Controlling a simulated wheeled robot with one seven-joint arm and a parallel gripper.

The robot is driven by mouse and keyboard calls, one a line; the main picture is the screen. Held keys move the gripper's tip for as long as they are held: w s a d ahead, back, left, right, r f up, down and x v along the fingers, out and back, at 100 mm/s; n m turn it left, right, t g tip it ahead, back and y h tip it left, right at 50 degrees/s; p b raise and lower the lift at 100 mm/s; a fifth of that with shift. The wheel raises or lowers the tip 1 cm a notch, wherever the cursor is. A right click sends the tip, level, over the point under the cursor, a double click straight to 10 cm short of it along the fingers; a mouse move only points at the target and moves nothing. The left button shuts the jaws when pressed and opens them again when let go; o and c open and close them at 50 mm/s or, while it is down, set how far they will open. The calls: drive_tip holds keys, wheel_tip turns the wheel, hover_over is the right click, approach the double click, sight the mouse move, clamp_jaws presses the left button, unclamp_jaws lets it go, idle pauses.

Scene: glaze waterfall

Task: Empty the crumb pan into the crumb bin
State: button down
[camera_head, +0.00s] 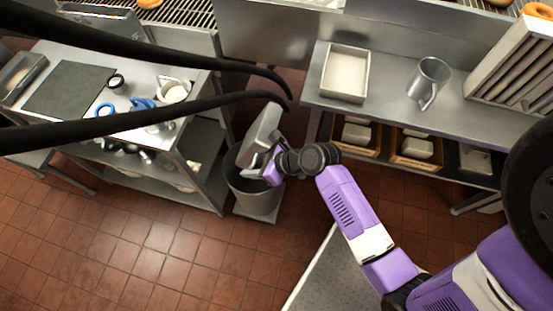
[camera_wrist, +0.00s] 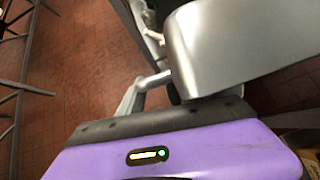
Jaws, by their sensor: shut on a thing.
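The crumb pan (camera_head: 262,128), a grey metal pan, is held steeply tilted above the crumb bin (camera_head: 257,203). The bin is a round grey metal container on the floor between the two counters. My gripper (camera_head: 272,160) is shut on the pan at the bin's upper right edge. In the wrist view the pan (camera_wrist: 250,45) fills the upper right as a smooth grey face beyond my purple gripper body. The pan's inside and any crumbs are hidden. The bin's opening is partly covered by the pan and gripper, and I cannot tell whether the pan touches its rim.
A left cart (camera_head: 143,75) carries a dark mat, blue-handled items and a white cup. The right counter (camera_head: 391,100) holds a white tray (camera_head: 345,73) and a metal jug (camera_head: 428,82). Black curved bars cross the upper left. Open tiled floor lies below the bin.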

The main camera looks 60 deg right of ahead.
drive_tip(key=w+a+r+m+h, duration=0.2)
drive_tip(key=w+a+r+m, duration=0.1)
drive_tip(key=a, duration=0.3)
drive_tip(key=shift+a+r, duration=0.2)
drive_tip(key=shift+r, duration=0.15)
drive_tip(key=shift+w+r, duration=0.4)
drive_tip(key=shift+w, duration=0.25)
